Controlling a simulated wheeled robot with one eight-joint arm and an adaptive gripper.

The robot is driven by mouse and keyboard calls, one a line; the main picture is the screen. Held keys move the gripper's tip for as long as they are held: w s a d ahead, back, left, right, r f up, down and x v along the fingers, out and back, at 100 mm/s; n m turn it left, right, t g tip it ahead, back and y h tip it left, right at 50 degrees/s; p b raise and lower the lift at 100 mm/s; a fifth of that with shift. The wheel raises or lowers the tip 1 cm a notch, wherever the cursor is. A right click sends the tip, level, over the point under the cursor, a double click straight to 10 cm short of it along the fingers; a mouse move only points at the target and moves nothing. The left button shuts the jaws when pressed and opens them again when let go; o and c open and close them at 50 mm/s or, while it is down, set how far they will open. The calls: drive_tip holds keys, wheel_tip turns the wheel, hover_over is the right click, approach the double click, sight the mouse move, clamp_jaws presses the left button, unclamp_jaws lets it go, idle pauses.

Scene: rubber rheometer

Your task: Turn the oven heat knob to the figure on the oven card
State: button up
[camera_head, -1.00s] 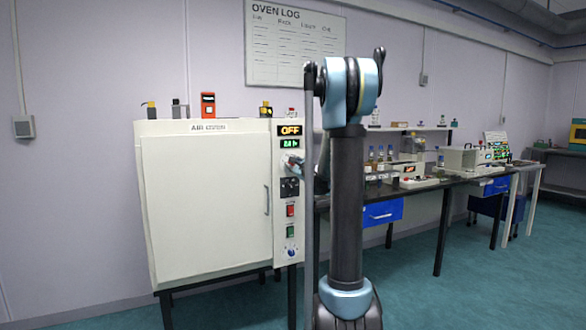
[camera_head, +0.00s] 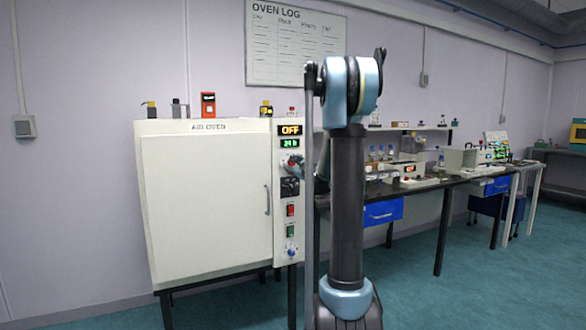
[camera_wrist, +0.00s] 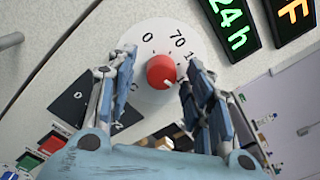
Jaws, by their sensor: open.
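The red heat knob (camera_wrist: 162,72) sits on a round white dial (camera_wrist: 185,30) on the oven panel, with 0, 70 and part of another figure visible. A small pale mark shows on the knob's lower edge. My gripper (camera_wrist: 161,62) is open, one finger on each side of the knob; I cannot tell whether either finger touches it. I cannot make out the oven card.
The panel carries an orange OFF display (camera_head: 290,130), a green 24 h display (camera_head: 290,143), a black square plate (camera_wrist: 72,100), and red (camera_head: 291,210) and green (camera_head: 291,231) switches. A blue knob (camera_head: 291,252) is below them. The bench (camera_head: 430,187) stands to the right.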

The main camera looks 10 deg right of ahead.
drive_tip(key=v, duration=1.1)
drive_tip(key=shift+s+f, duration=0.15)
drive_tip(key=shift+s, duration=0.25)
